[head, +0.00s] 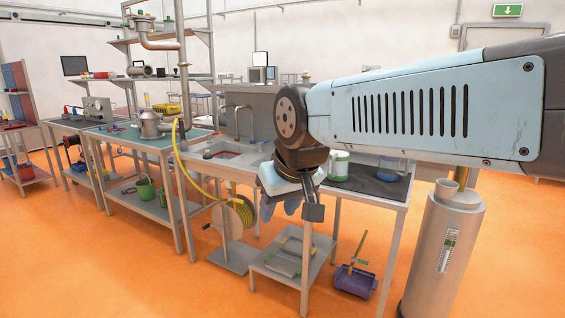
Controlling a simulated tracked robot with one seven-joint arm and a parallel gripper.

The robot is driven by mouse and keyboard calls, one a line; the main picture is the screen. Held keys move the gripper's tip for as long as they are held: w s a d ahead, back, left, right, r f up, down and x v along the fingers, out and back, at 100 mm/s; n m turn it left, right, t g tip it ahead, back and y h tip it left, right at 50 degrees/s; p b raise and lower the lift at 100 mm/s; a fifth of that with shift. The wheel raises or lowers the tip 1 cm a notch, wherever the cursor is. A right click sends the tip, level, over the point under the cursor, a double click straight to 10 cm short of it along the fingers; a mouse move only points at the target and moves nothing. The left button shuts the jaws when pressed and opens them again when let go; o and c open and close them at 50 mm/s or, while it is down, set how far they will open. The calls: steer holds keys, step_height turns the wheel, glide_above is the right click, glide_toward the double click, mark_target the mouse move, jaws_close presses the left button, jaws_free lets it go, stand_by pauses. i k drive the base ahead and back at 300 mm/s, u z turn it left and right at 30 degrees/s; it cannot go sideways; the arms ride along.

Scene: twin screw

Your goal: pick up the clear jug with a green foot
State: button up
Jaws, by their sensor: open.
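A clear jug with a green foot (339,165) stands upright on the dark top of the side table, just right of my wrist. Its left edge is close to my wrist in the picture and may be partly covered. A similar clear jug with a blue foot (388,168) stands to its right, below my arm. My gripper (301,208) hangs pointing down at the left front of the table, left of and lower than the green-footed jug in the picture. It is open, and I see nothing held. How far it is from the jug in depth I cannot tell.
The side table (394,205) has a bare dark patch at its front. A grey cylinder (445,255) stands right.

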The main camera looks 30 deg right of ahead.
mark_target(338, 159)
steer(key=u, duration=0.15)
steer(key=i, duration=1.25)
steer(key=z, duration=0.45)
steer(key=i, duration=0.65)
steer(key=z, duration=0.5)
steer(key=k, duration=0.85)
steer(key=z, duration=0.2)
steer(key=i, duration=0.85)
steer(key=u, duration=0.15)
